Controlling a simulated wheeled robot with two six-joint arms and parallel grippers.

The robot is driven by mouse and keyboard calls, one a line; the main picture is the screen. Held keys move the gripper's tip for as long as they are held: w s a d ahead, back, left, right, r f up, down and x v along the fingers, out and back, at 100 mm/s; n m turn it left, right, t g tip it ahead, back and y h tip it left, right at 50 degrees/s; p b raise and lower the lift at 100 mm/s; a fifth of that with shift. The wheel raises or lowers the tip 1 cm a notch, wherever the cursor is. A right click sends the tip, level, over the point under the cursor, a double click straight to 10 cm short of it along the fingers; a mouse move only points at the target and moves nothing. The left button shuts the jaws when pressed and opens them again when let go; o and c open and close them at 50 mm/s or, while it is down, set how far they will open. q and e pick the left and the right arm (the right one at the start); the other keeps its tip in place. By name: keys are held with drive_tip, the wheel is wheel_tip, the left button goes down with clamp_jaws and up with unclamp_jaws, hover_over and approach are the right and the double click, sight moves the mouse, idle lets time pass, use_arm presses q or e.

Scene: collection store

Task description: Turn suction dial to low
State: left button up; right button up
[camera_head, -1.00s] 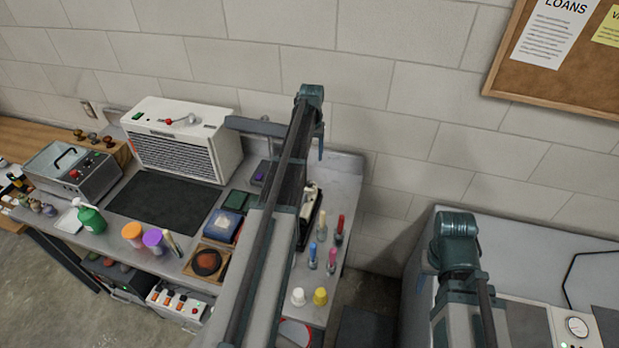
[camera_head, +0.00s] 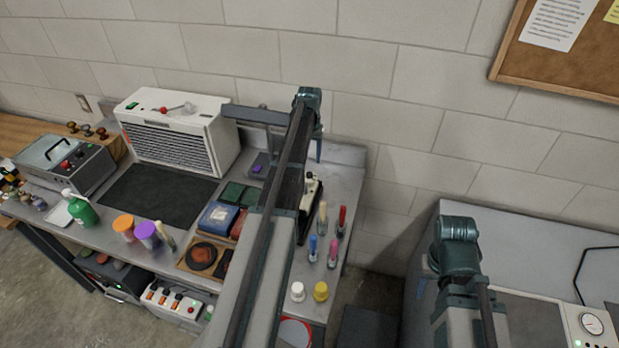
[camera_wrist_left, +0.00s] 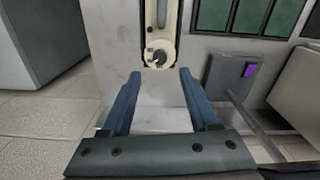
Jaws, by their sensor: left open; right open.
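A round pale dial with a dark knob (camera_wrist_left: 158,52) sits at the near end of a long cream unit in the left wrist view. In the head view, the cream unit with a black side (camera_head: 310,190) stands upright-edged on the bench, partly behind my left arm; its dial cannot be made out there. My left gripper (camera_wrist_left: 156,100) is open and empty, its two blue fingers apart on either side below the dial, not touching it. It also shows in the head view (camera_head: 318,148), above the bench by the unit. My right gripper (camera_head: 422,262) is mostly hidden by its arm; only a blue sliver shows.
A white machine (camera_head: 180,130) and a dark mat (camera_head: 155,197) are at the left of the bench. Several small bottles and tools (camera_head: 322,248) stand right of my left arm. A grey pad with a purple piece (camera_wrist_left: 249,70) and a grey bar lie right of the dial.

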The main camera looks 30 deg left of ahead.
sight(310, 173)
use_arm(q)
wheel_tip(310, 173, down, 7)
drive_tip(key=b, duration=0.6)
clamp_jaws()
